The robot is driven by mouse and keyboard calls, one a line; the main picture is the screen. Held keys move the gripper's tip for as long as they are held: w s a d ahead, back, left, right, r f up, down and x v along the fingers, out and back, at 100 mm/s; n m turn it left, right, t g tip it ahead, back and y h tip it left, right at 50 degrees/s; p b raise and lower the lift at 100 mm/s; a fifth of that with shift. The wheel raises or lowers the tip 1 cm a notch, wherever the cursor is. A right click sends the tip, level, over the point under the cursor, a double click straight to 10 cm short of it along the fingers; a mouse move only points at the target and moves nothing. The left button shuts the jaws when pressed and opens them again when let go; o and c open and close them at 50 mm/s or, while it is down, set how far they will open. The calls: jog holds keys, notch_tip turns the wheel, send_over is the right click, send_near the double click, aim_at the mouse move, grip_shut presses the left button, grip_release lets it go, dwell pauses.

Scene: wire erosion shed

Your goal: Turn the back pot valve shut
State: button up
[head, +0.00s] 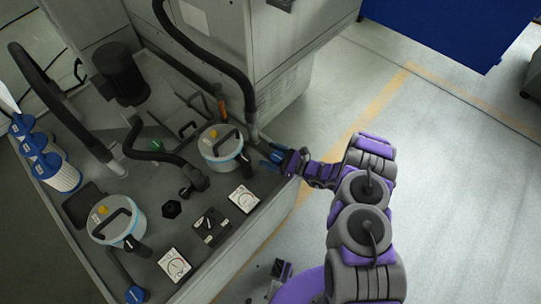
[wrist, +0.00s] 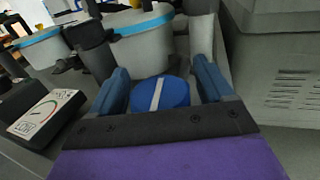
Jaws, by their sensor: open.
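The back pot (head: 213,160) is a pale canister with a light blue band, a black handle and a yellow cap on its lid. Its valve is a round blue knob with a white stripe, seen in the wrist view (wrist: 174,96). The stripe runs nearly along my fingers. My gripper (wrist: 161,70) is open, with one blue finger on each side of the knob. I cannot tell whether either finger touches it. In the head view my gripper (head: 270,160) is just right of the back pot and mostly hides the knob.
The front pot (head: 112,228) has a similar blue knob (head: 135,295) near the deck's front. White gauges (head: 243,199) (head: 173,265) and a black switch box (head: 211,226) sit on the deck. A grey cabinet (head: 290,45) stands behind.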

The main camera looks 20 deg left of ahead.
jog(key=shift+d+r, duration=0.25)
jog(key=shift+d, duration=0.4)
jog(key=shift+c, duration=0.5)
jog(key=shift+a+f, duration=0.25)
jog(key=shift+a, duration=0.6)
jog(key=c, duration=0.6)
jog(key=shift+w+d, duration=0.1)
jog(key=shift+d, duration=0.1)
jog(key=c, duration=0.3)
